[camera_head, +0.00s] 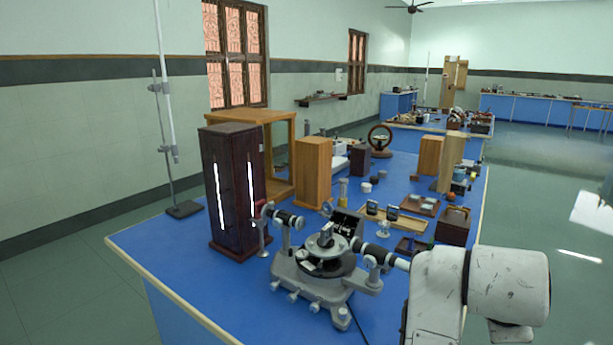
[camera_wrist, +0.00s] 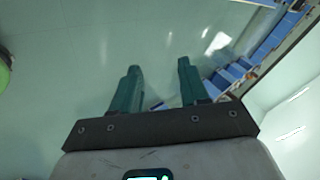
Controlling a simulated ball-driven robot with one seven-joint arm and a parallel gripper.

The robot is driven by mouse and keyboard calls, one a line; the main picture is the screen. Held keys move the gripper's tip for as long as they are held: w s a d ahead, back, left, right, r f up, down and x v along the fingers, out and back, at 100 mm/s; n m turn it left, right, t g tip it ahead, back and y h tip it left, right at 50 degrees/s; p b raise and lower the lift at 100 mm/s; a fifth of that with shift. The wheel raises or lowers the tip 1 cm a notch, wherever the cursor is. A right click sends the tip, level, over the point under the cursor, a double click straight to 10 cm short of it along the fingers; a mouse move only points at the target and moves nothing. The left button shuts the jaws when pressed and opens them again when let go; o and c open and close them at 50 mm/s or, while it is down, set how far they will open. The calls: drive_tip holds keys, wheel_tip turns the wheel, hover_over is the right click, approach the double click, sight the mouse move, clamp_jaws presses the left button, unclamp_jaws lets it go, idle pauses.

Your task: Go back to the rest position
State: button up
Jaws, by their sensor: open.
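My gripper (camera_wrist: 156,80) shows in the wrist view with its two green fingers apart and nothing between them. Beyond the fingers is pale green floor, with blue benches at the upper right. In the head view my white arm is at the lower right, beside the near bench (camera_head: 180,274), and the gripper itself is not seen there. A grey spectrometer (camera_head: 322,280) stands on this bench, left of my arm. My arm overlaps the right part of the bench and hides what lies behind it.
A dark tall box (camera_head: 233,190) and a wooden open case (camera_head: 283,125) stand on the bench, with several small blocks and trays farther back. A stand with a thin rod (camera_head: 160,100) is at the left. Open floor (camera_head: 545,215) lies to the right.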

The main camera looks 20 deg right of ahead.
drive_tip(key=s+a+f+n+y, duration=0.2)
drive_tip(key=s+a+f+n, duration=0.3)
drive_tip(key=f+n, duration=0.3)
drive_tip(key=s+a+f+n+g+y+p, duration=0.1)
drive_tip(key=s+a+f+n+y, duration=0.2)
drive_tip(key=s+a+f+n, duration=0.3)
drive_tip(key=s+a+f+n+g+y+p, duration=0.1)
drive_tip(key=s+a+f+n, duration=0.4)
drive_tip(key=f+n, duration=0.5)
wheel_tip(320, 180, down, 3)
drive_tip(key=shift+s+a+f+n+y, duration=0.15)
drive_tip(key=shift+s+a+n+y, duration=0.25)
drive_tip(key=shift+s+y, duration=0.3)
drive_tip(key=shift+o, duration=0.3)
drive_tip(key=shift+w, duration=0.1)
